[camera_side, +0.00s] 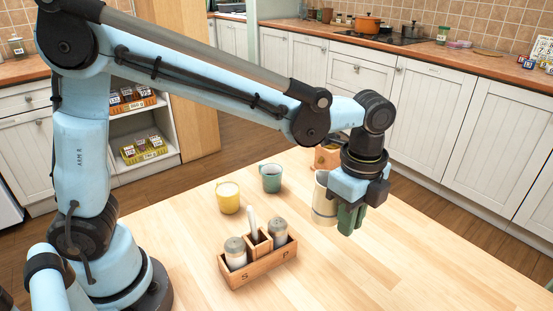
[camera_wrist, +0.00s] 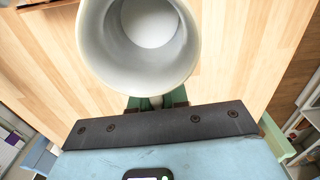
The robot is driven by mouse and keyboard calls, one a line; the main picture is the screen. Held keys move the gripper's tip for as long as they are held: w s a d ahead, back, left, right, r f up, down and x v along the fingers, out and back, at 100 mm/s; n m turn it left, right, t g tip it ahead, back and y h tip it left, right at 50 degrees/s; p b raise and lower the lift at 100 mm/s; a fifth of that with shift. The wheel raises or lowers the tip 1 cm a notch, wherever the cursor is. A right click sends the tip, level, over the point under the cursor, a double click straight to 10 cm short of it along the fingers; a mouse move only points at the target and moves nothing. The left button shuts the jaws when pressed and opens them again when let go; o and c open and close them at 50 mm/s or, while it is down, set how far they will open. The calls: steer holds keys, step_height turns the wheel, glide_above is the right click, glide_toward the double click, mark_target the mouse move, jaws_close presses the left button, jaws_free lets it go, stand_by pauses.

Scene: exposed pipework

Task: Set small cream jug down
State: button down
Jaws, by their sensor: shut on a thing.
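The small cream jug (camera_side: 323,202) is upright beside my gripper's green fingers in the side view, with a darker band near its base. My gripper (camera_side: 350,218) points down and is shut on the jug, on the side towards the wrist. In the wrist view the jug's pale, empty-looking inside (camera_wrist: 150,25) fills the upper middle, and the fingertips (camera_wrist: 157,103) are partly hidden below its rim. The wooden table (camera_side: 400,265) lies beneath. I cannot tell whether the jug's base touches it. The exact grip spot is hidden.
A yellow mug (camera_side: 228,199) and a teal mug (camera_side: 271,179) stand left of the jug. An orange-brown vessel (camera_side: 326,158) is behind it, partly hidden by my wrist. A wooden caddy (camera_side: 262,268) with shakers stands at the front left. The table's right front is clear.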

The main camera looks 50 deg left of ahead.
steer(key=w+a+f, duration=0.3)
steer(key=w+a, duration=0.1)
steer(key=w+a+f, duration=0.2)
steer(key=shift+w+a+f, duration=0.3)
steer(key=shift+a, duration=0.05)
steer(key=shift+f, duration=2.05)
steer(key=c, duration=1.1)
jaws_free()
steer(key=shift+f, duration=0.15)
